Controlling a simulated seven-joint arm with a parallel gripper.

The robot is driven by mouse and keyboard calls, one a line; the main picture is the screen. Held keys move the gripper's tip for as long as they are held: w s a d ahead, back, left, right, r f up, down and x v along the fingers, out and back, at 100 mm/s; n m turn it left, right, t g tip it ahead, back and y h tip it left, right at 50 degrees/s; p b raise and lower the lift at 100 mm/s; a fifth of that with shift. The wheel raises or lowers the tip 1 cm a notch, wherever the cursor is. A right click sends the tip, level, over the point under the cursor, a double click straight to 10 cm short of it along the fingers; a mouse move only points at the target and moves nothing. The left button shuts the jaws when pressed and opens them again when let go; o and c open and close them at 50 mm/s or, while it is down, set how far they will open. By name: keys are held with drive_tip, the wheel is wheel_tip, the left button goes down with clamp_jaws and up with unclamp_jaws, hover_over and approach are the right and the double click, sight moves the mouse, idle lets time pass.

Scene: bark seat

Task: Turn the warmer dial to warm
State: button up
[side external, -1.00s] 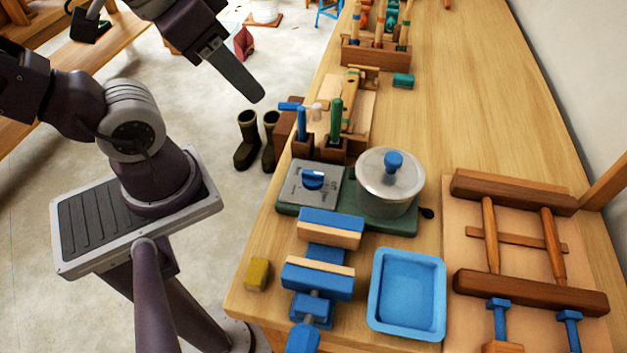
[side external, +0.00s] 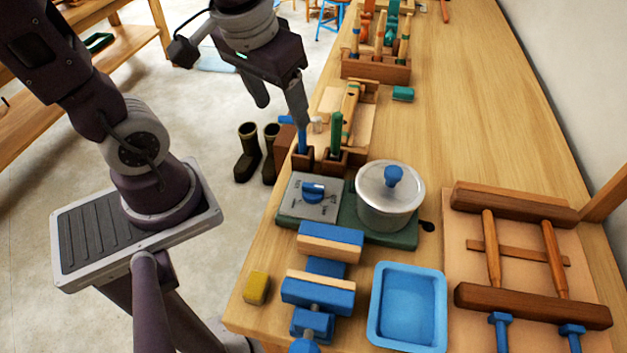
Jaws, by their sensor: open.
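The warmer (side external: 349,232) is a green base on the wooden bench. Its grey panel (side external: 296,205) at the left carries a blue dial (side external: 313,191) with dark markings around it, too small to read. A grey lidded pot (side external: 388,212) with a blue knob stands on the warmer's right part. My gripper (side external: 281,112) is open and empty, fingers pointing down. In the picture it is above and a little left of the dial, clear of it. One fingertip overlaps the blue-handled tool (side external: 302,138) behind the warmer; I cannot tell whether they touch.
Wooden holders (side external: 333,162) with upright tools stand just behind the warmer. A blue-and-wood vise (side external: 318,285), yellow block (side external: 256,288) and blue tray (side external: 408,310) lie in front. A wooden clamp frame (side external: 530,245) is at right. The bench's back right is clear.

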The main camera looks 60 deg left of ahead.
sight(313, 185)
drive_tip(key=w+f+n+g, duration=0.1)
drive_tip(key=f, duration=0.2)
drive_tip(key=w+d+f+n+g, duration=0.1)
drive_tip(key=w+f+n, duration=0.1)
drive_tip(key=f, duration=0.2)
drive_tip(key=w+d+f+n+h, duration=0.1)
drive_tip(key=f, duration=0.2)
drive_tip(key=shift+w+f+n+g, duration=0.2)
drive_tip(key=shift+w+n+g, duration=0.05)
drive_tip(key=shift+n+g, duration=0.15)
wheel_tip(313, 185, down, 7)
drive_tip(key=shift+f, duration=0.2)
drive_tip(key=shift+c, duration=0.2)
clamp_jaws()
